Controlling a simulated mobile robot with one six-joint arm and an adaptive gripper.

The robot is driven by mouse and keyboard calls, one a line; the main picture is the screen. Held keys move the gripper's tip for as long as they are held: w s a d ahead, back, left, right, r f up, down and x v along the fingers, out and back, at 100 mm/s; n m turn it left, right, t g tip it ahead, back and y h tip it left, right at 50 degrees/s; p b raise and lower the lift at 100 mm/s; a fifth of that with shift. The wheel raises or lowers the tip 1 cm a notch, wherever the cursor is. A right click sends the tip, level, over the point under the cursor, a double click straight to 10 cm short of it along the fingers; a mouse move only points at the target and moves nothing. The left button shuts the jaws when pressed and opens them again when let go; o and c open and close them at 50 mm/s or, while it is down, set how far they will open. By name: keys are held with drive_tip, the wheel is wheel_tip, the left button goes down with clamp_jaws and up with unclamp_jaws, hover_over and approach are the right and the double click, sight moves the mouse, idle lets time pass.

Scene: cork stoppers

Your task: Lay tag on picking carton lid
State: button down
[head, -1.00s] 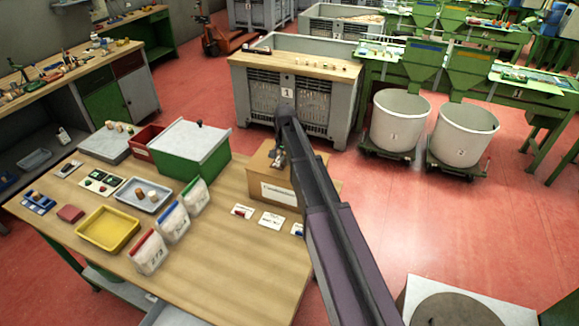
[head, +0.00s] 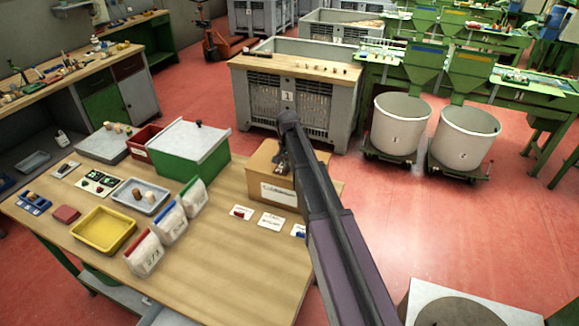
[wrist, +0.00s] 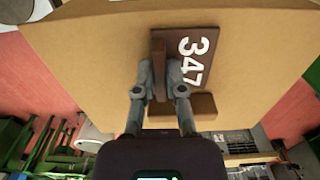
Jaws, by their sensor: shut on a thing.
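The picking carton (head: 262,178) is a brown box with a white label on its front, at the right of the wooden table. Its flat top (wrist: 90,65) fills much of the wrist view. The tag (wrist: 195,60) is a brown plate with white digits 347, with a brown upright rib at its left. My gripper (wrist: 160,75) is shut on the tag by this rib, over the carton top. I cannot tell whether the tag touches the lid. In the head view my gripper (head: 282,160) is over the carton, and my arm hides part of it.
A green box with a grey lid (head: 188,148) stands left of the carton. Several small cards (head: 271,221) lie in front of it. Bags (head: 145,252) and a yellow tray (head: 103,230) are further left. The table's front middle is clear.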

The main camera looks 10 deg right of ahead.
sight(288, 165)
drive_tip(key=shift+f, duration=0.1)
drive_tip(key=c, duration=1.2)
unclamp_jaws()
drive_tip(key=o, duration=0.5)
drive_tip(key=shift+r, duration=0.2)
wheel_tip(288, 165, up, 12)
drive_tip(key=p, duration=1.2)
drive_tip(key=shift+f, duration=0.1)
drive_tip(key=s+n, duration=0.2)
drive_tip(key=s, duration=0.7)
drive_tip(key=s+n, duration=0.2)
drive_tip(key=s, duration=0.7)
drive_tip(key=s+n, duration=0.2)
drive_tip(key=s, duration=0.7)
drive_tip(key=shift+s+a+n, duration=0.3)
drive_tip(key=shift+n, duration=0.1)
